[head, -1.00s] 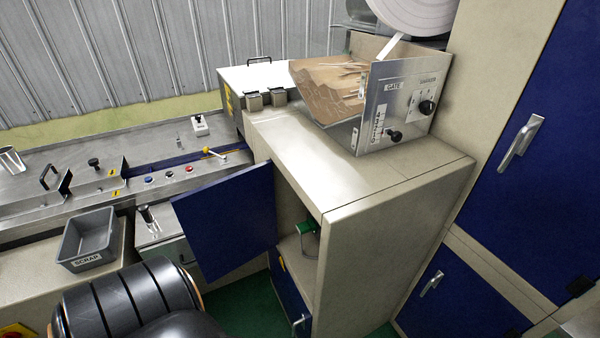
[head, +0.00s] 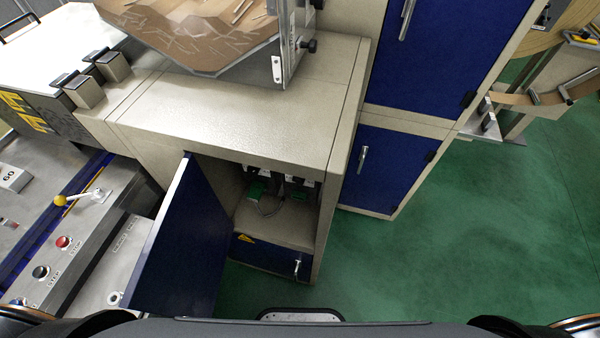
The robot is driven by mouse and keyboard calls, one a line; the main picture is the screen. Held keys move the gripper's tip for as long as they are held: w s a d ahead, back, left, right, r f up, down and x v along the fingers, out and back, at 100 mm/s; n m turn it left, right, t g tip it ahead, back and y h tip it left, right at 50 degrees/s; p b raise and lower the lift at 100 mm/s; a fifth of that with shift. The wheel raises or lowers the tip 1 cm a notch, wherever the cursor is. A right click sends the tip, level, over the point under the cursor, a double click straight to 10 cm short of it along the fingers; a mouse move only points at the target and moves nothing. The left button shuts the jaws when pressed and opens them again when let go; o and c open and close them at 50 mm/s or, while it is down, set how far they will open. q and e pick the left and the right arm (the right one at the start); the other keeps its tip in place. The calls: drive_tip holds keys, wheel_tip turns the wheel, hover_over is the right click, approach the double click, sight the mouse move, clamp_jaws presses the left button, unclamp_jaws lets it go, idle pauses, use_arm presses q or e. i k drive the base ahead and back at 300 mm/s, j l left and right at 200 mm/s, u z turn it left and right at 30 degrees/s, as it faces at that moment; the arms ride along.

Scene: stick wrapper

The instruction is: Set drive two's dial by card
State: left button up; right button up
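An open cabinet (head: 335,180) stands below the hopper, its blue door (head: 185,250) swung out to the left. Inside it, dark units with white and green parts (head: 290,187) sit on a shelf. They are small and shadowed, so I cannot tell which is drive two, and no dial setting can be read. A green block (head: 257,190) with a dark cable lies at the left of the shelf. No card can be made out. Neither of my grippers shows; only dark parts of my own body line the bottom edge.
A blue drawer (head: 270,257) with a handle is under the shelf. A hopper of sticks (head: 215,35) stands on top. Left is a machine panel with a yellow-knobbed lever (head: 80,198) and red and black buttons. Green floor (head: 450,240) is clear at the right.

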sight(298, 181)
drive_tip(key=k+l+u, duration=0.6)
drive_tip(key=k, duration=0.2)
drive_tip(key=k+l+u, duration=0.1)
drive_tip(key=k+u, duration=0.15)
drive_tip(key=k, duration=0.2)
drive_tip(key=k+l+u, duration=0.1)
drive_tip(key=k+u, duration=0.2)
drive_tip(key=k, duration=0.1)
